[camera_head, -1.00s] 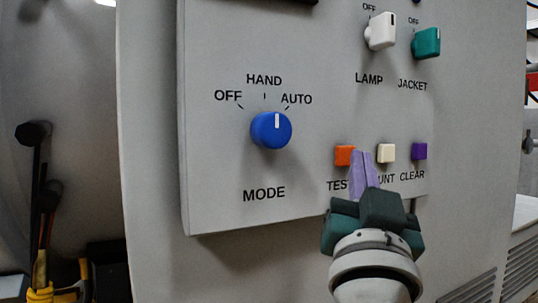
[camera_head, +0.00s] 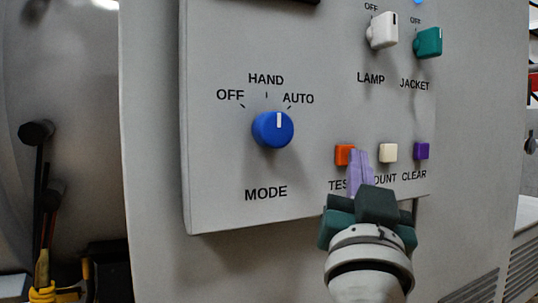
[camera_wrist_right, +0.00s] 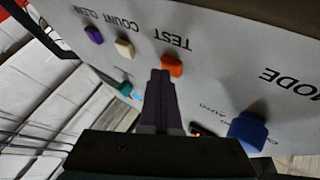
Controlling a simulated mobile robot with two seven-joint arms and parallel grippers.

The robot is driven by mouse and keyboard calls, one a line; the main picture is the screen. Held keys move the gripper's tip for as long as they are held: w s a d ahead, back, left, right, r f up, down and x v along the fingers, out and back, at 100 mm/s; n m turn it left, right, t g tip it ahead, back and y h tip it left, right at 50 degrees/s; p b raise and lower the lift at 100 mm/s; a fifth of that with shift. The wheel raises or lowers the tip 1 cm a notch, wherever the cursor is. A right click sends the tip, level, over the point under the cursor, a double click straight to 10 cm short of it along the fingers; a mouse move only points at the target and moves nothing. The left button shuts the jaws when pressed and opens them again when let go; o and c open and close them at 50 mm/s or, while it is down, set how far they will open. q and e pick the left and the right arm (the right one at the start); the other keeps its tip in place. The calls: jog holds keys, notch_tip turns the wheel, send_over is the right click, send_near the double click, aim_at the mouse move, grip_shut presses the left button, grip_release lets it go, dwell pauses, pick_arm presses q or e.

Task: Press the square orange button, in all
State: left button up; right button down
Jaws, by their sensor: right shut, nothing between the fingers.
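The square orange button (camera_head: 345,155) sits above the TEST label on the grey panel (camera_head: 215,175), left of a cream button. It also shows in the right wrist view (camera_wrist_right: 172,66). My right gripper (camera_head: 354,154) is shut and empty, its purple fingers together. In the head view the fingertips overlap the right edge of the orange button. In the right wrist view the fingertips (camera_wrist_right: 160,73) lie close beside and below the button; I cannot tell whether they touch it. My left gripper is not in view.
The cream COUNT button (camera_head: 388,152) and purple CLEAR button (camera_head: 421,151) are to the right. The blue MODE knob (camera_head: 272,129) is to the left, its white mark up. White (camera_head: 382,30) and teal (camera_head: 428,42) knobs are above. A small light (camera_head: 419,2) at the top glows blue.

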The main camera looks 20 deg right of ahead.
jog(key=shift+s+p, duration=0.6)
jog(key=shift+s, duration=0.25)
jog(key=s+p, duration=0.1)
jog(key=s, duration=0.2)
jog(key=s+p, duration=0.1)
jog(key=s, duration=0.1)
jog(key=shift+d+p, duration=0.25)
jog(key=shift+p, duration=0.1)
dwell(0.4)
